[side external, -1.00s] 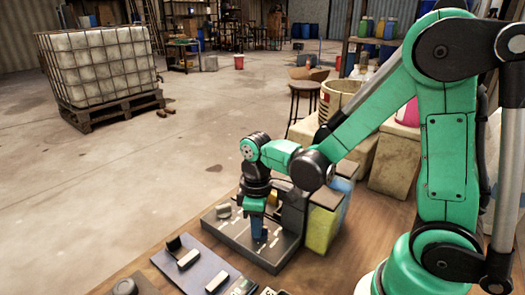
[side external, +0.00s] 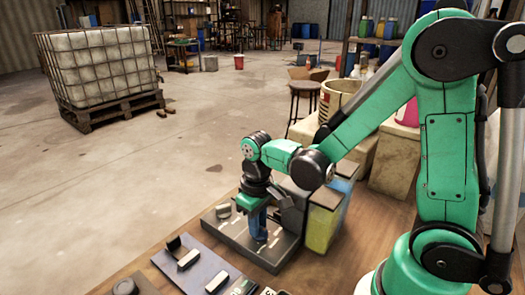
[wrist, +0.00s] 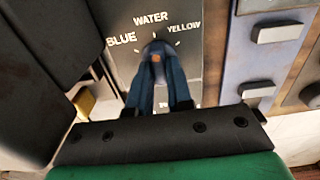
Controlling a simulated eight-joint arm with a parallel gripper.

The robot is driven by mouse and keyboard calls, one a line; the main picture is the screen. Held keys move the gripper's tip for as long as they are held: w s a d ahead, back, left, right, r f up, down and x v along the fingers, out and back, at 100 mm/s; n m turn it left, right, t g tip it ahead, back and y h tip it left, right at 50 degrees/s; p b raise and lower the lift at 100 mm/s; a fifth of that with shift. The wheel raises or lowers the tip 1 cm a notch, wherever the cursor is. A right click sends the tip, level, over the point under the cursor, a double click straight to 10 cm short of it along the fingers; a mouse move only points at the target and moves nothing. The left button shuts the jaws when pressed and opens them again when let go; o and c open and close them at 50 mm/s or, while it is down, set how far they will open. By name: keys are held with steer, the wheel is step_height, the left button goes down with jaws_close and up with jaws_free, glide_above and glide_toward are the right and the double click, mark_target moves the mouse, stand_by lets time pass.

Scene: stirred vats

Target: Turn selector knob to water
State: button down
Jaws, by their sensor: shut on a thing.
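The selector knob (wrist: 157,46) is dark and sits on a grey panel (wrist: 190,22) in the wrist view. The labels BLUE, WATER and YELLOW are printed around it, with WATER at the top. Another label below is mostly hidden. My gripper (wrist: 158,58) is shut on the knob, its blue fingers coming together on either side of it. A small orange patch shows between the fingers. The fingers cover much of the knob, so I cannot tell which label it points to. In the side external view my gripper (side external: 259,232) reaches down to the panel, and the knob is hidden.
A grey handle (side external: 223,211) stands on the panel's far left part. A blue-grey plate (side external: 205,275) with grey handles lies in front. Yellow (side external: 321,230) and blue containers (side external: 345,188) stand close on the right of my gripper. Bare wooden table lies at the right.

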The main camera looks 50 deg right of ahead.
mark_target(261, 228)
steer(key=c, duration=0.8)
jaws_free()
steer(key=shift+r, duration=0.1)
steer(key=shift+r, duration=2.75)
steer(key=shift+r, duration=0.1)
steer(key=r+t, duration=0.2)
steer(key=t, duration=0.1)
steer(key=shift+s+a, duration=0.1)
steer(key=shift+s, duration=0.3)
steer(key=r+t, duration=0.1)
steer(key=t, duration=0.1)
steer(key=r+t, duration=0.1)
steer(key=t, duration=0.1)
steer(key=shift+s+a+r, duration=0.1)
steer(key=shift+s+r, duration=0.05)
steer(key=shift+s, duration=0.2)
